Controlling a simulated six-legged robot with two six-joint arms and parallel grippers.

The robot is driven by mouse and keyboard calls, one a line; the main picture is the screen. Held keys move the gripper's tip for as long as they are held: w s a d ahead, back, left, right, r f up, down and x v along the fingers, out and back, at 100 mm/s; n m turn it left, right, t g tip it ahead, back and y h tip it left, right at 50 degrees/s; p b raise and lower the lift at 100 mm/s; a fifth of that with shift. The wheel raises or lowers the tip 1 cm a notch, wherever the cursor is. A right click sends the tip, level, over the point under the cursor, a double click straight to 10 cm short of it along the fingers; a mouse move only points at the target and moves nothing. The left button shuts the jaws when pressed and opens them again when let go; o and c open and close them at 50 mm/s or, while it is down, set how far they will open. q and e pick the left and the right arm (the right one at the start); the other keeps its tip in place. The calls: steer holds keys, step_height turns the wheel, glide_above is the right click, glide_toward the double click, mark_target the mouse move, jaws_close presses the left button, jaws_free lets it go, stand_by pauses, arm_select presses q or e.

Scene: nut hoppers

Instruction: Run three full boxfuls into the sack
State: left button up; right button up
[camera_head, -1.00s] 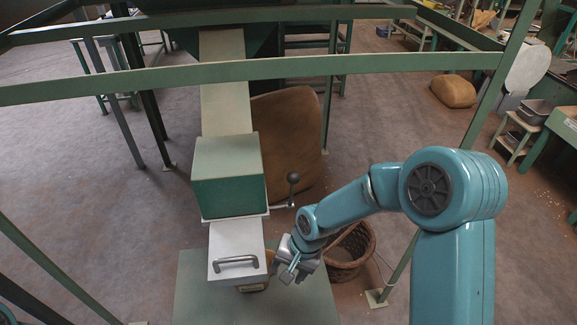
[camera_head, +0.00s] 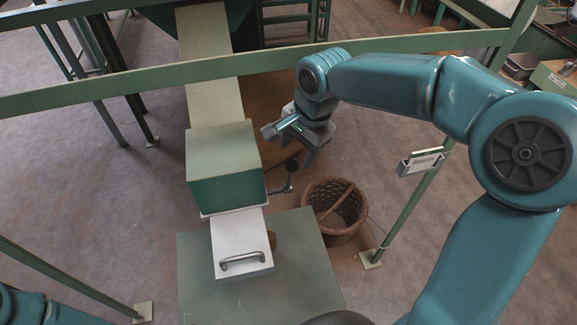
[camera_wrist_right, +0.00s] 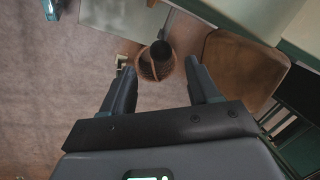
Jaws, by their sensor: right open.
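A green box (camera_head: 225,165) sits at the lower end of a pale sloping chute (camera_head: 212,75). A white slide with a grey handle (camera_head: 242,262) sticks out at its near side. A lever with a dark ball knob (camera_head: 291,165) stands at the box's right side. A large brown sack (camera_head: 258,98) lies behind, partly hidden by my arm; it also shows in the wrist view (camera_wrist_right: 235,75). My right gripper (camera_head: 289,148) is open and empty, above and just beyond the knob in the picture, without clear contact. My left gripper is not in view.
A wicker basket (camera_head: 335,207) stands on the floor right of the green platform (camera_head: 300,255). A green rail (camera_head: 400,52) crosses behind the box.

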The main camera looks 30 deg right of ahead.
mark_target(293, 167)
steer(key=x, duration=0.8)
steer(key=shift+f, duration=0.6)
steer(key=shift+w+a+f, duration=0.2)
steer(key=shift+w+f, duration=0.1)
steer(key=shift+s+d+r, duration=0.1)
steer(key=shift+s, duration=0.05)
steer(key=c, duration=1)
jaws_close()
